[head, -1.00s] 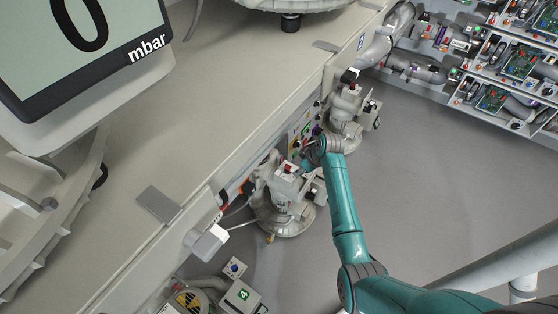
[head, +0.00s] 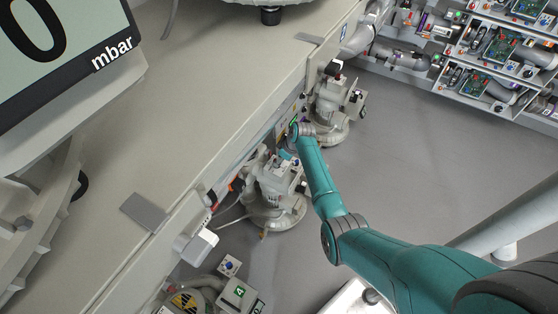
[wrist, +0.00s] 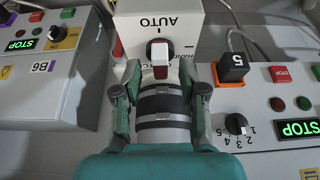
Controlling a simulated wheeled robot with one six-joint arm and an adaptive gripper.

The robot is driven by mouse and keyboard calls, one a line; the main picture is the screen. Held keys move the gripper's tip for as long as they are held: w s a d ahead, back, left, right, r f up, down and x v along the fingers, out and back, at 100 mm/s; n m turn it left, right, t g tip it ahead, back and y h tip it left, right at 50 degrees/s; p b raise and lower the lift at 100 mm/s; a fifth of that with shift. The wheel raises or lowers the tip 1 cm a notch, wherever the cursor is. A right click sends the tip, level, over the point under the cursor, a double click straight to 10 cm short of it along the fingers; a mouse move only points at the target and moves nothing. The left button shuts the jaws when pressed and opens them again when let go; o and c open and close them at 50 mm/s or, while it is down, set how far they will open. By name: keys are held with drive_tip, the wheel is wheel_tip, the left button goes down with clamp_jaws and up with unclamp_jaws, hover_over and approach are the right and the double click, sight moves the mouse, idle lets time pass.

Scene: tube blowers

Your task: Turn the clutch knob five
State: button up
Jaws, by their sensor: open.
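My gripper (wrist: 165,74) is open. Its two teal fingers stand on either side of the cylinder and knob, and I see gaps beside the knob. In the head view my arm's end is by the near blower (head: 277,190); my fingers are mostly hidden there.
A control box on the right has a black dial (wrist: 236,124) and a green STOP display (wrist: 297,130). Another panel marked B6 (wrist: 42,68) stands left. In the head view a second blower (head: 332,98) stands beyond, along the bench (head: 190,120).

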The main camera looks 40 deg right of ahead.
drive_tip(key=shift+w+a+f, duration=0.1)
drive_tip(key=shift+w+f, duration=0.15)
drive_tip(key=shift+f, duration=0.25)
clamp_jaws()
